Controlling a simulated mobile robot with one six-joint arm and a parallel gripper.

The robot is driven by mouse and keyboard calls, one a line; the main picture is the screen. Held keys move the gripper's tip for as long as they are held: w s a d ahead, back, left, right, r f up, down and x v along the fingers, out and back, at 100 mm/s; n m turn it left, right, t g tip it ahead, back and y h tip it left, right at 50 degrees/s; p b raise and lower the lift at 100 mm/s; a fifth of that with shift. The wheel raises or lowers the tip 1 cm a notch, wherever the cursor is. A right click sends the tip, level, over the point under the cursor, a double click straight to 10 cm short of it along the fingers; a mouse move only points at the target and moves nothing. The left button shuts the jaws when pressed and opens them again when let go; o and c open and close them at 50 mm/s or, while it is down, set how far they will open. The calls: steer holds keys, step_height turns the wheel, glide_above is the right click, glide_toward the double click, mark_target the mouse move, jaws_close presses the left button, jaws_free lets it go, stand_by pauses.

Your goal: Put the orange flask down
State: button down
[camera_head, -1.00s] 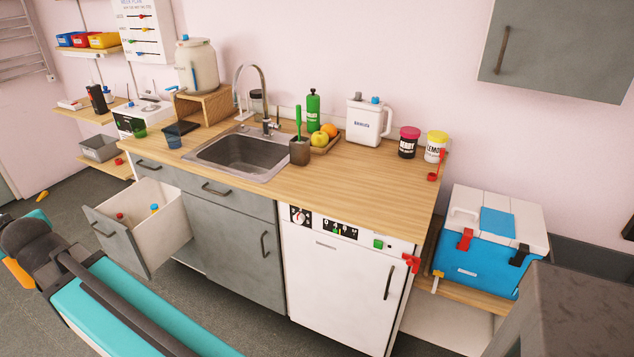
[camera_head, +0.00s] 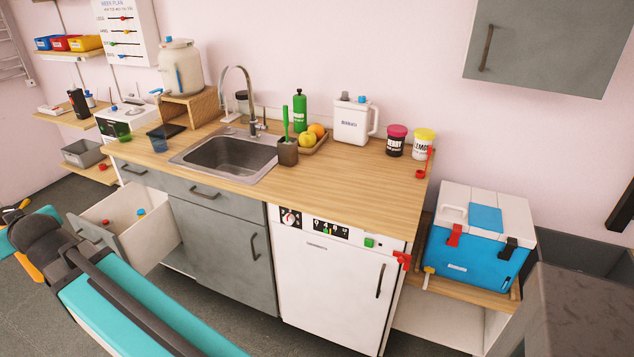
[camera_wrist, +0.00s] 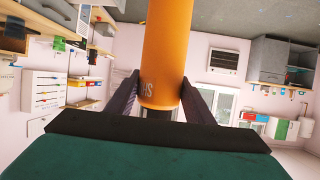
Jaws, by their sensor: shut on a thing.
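In the head view my arm fills the lower left. Orange patches show beside it at the left edge, but I cannot tell whether they are the flask. What lies directly under the flask is not shown.
The wooden counter (camera_head: 345,190) has clear room in front of the white jug (camera_head: 355,121) and jars. A sink (camera_head: 232,155) is left of its middle. An open drawer (camera_head: 150,230) sticks out at the left. A blue and white cooler (camera_head: 470,258) stands at the right.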

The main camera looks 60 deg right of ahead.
steer(key=s+d+f+m+g+h+b, duration=0.15)
steer(key=s+d+m+h, duration=0.35)
steer(key=d, duration=0.9)
steer(key=s+d+m+g+h, duration=0.25)
steer(key=s+d, duration=0.35)
steer(key=d, duration=0.8)
steer(key=s+d+f+m+g+h, duration=0.1)
steer(key=s+d+m+g+h, duration=0.15)
steer(key=s+d, duration=0.75)
steer(key=s+d+r+m+g+h+b, duration=0.1)
steer(key=s+d+m+g, duration=0.4)
steer(key=s+d, duration=0.7)
steer(key=s+d+r+m+g+h+b, duration=0.1)
steer(key=s+d+m+g, duration=0.5)
steer(key=s+d, duration=0.6)
steer(key=s+r, duration=0.1)
steer(key=s, duration=0.5)
steer(key=shift+r+m+g, duration=0.3)
steer(key=shift+g, duration=0.05)
steer(key=shift+w+d, duration=0.1)
steer(key=shift+d, duration=0.1)
